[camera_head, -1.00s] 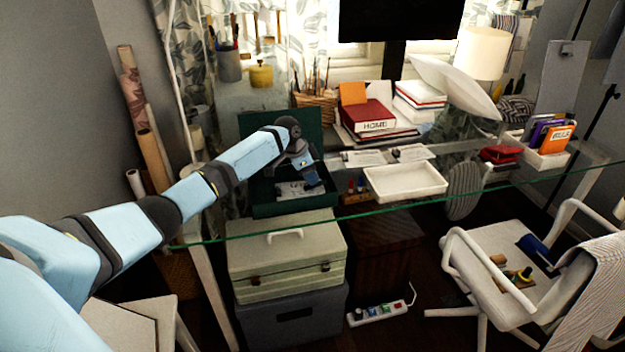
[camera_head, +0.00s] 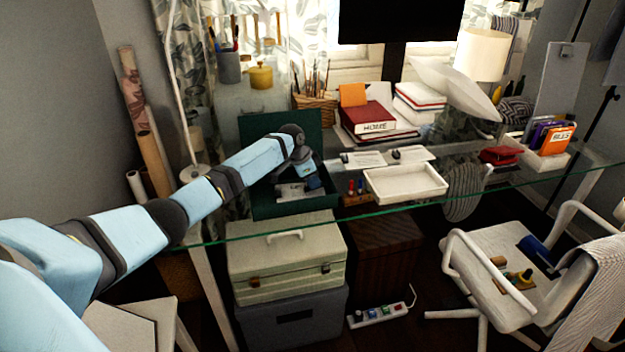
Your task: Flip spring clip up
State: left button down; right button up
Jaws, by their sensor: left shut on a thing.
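My left gripper (camera_head: 313,184) reaches down into an open dark green box (camera_head: 268,209) on the glass desk. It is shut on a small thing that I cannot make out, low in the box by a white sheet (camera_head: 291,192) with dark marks. The spring clip cannot be told apart there; the gripper and wrist hide part of the sheet. Small dark clip-like pieces show on white papers (camera_head: 377,159) to the right, one (camera_head: 396,155) on the right paper. My right gripper is not in view.
A white tray (camera_head: 405,197) and a small holder with markers (camera_head: 356,197) stand right of the green box. Red and white books (camera_head: 368,117) are behind. A cream case (camera_head: 285,266) is under the glass desk edge. A chair (camera_head: 505,285) stands at the right.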

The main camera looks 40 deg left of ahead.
pick_arm(q)
jog(key=shift+w+d+r+g+y+p, duration=0.15)
jog(key=shift+r+g+y+p, duration=0.45)
jog(key=shift+p, duration=0.9)
jog(key=shift+w+d+r+g+y+p, duration=0.2)
jog(key=shift+r+g+y+p, duration=0.1)
jog(key=shift+g+y+p, duration=0.5)
jog(key=shift+w+g, duration=0.1)
jog(key=shift+g, duration=0.3)
jog(key=shift+w+d+r+g+y, duration=0.15)
jog(key=shift+d+g+y, duration=0.05)
jog(key=shift+g+y, duration=0.4)
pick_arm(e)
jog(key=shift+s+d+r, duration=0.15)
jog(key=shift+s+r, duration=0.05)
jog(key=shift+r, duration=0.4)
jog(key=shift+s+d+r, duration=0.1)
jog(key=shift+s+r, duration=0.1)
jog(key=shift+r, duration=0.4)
pick_arm(q)
jog(key=shift+g+y, duration=0.3)
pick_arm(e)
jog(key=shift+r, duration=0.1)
pick_arm(q)
jog(key=shift+r, duration=0.1)
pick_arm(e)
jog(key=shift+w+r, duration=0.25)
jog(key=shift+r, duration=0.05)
